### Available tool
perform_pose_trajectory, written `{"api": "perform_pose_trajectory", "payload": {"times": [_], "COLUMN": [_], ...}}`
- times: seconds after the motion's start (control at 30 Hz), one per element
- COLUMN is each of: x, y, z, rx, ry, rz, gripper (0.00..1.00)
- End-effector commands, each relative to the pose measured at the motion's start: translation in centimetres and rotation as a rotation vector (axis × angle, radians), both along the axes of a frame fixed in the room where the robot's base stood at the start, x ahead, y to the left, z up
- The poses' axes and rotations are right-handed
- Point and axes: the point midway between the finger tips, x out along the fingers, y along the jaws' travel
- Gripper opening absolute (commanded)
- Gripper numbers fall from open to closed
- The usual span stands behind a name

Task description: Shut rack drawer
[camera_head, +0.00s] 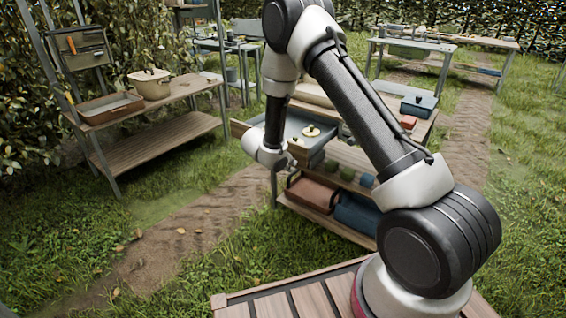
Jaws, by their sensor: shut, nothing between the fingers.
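The rack drawer (320,148) is pulled out from the wooden rack in the middle of the view. It has a blue-grey inside and a wooden front (240,128) on its left side. A small pale yellow item (311,131) lies in it. My arm reaches down in front of the drawer, and its wrist hides part of the wooden front. My gripper (290,160) is small and mostly hidden by the wrist, close to the drawer front. It is shut and empty. I cannot tell whether it touches the drawer.
The rack's lower shelf holds a reddish-brown case (313,194) and a blue case (355,213). A blue-grey box (418,106) and a red item (408,122) sit on its top. A wooden bench (160,138) stands left across a dirt path. More tables stand behind.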

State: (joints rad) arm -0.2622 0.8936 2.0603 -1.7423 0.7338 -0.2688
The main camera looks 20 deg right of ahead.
Motion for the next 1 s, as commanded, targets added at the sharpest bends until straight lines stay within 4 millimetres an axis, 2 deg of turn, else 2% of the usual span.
{"api": "perform_pose_trajectory", "payload": {"times": [0.03,0.2,0.77,1.0], "x": [0.7,1.7,2.2,3.7], "y": [-0.8,-2.2,-2.8,-5.0], "z": [0.3,0.2,0.3,0.3], "rx": [0.002,0.001,0.001,0.0], "ry": [-0.006,-0.003,-0.005,-0.005], "rz": [-0.004,-0.002,-0.001,-0.004], "gripper": [0.0,0.0,0.0,0.0]}}
